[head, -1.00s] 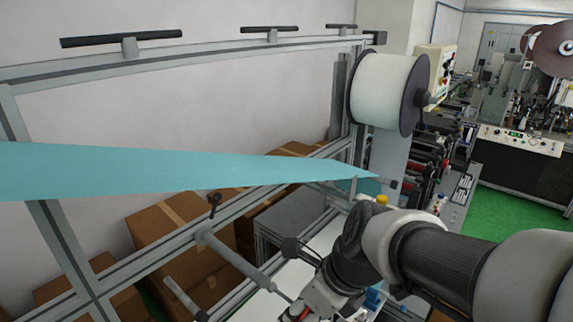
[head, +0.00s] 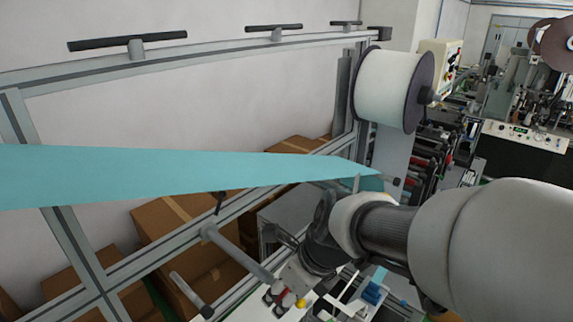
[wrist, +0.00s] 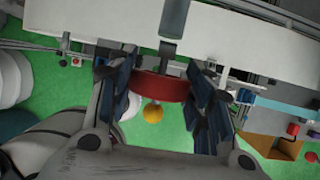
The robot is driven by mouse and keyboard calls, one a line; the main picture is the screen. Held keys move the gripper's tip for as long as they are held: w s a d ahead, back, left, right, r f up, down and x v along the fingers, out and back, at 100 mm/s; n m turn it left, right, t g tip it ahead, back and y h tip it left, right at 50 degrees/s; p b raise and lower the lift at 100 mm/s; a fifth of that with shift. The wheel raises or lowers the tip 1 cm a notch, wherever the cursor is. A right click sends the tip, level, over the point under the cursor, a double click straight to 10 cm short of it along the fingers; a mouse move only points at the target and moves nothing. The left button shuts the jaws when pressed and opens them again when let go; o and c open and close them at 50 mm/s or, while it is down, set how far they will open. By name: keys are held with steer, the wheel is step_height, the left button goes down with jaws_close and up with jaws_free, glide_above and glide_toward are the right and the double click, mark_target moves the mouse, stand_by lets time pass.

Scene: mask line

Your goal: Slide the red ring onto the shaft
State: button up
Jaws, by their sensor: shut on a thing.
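The red ring (wrist: 160,87) is between the two dark finger pads of my gripper (wrist: 162,95) in the wrist view, and the gripper is shut on it. The grey shaft (head: 238,254) sticks out from the metal frame towards my gripper. In the wrist view, a grey rod with a dark end (wrist: 171,48), apparently this shaft, lies just beyond the ring, slightly right of its middle. I cannot tell whether they touch.
A second short rod (head: 190,294) sticks out to the left of the shaft. A teal web (head: 180,178) stretches above. A white roll (head: 388,88) hangs at the right end of the frame (head: 130,268). Cardboard boxes (head: 165,240) stand behind it. An orange ball (wrist: 153,112) shows below the ring.

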mark_target(229, 244)
steer(key=shift+w+a, duration=0.1)
stand_by(0.3)
steer(key=shift+w+a+p, duration=1.25)
steer(key=shift+w+a, duration=0.45)
steer(key=shift+a, duration=0.15)
steer(key=shift+w+a+p, duration=1.4)
steer(key=shift+w+a, duration=0.25)
steer(key=shift+a, duration=0.25)
steer(key=shift+a, duration=0.1)
steer(key=shift+w+a+p, duration=1.55)
steer(key=shift+a+p, duration=0.1)
steer(key=shift+p, duration=0.05)
steer(key=shift+w+a, duration=0.1)
steer(key=shift+w+a, duration=0.85)
steer(key=shift+a, duration=0.1)
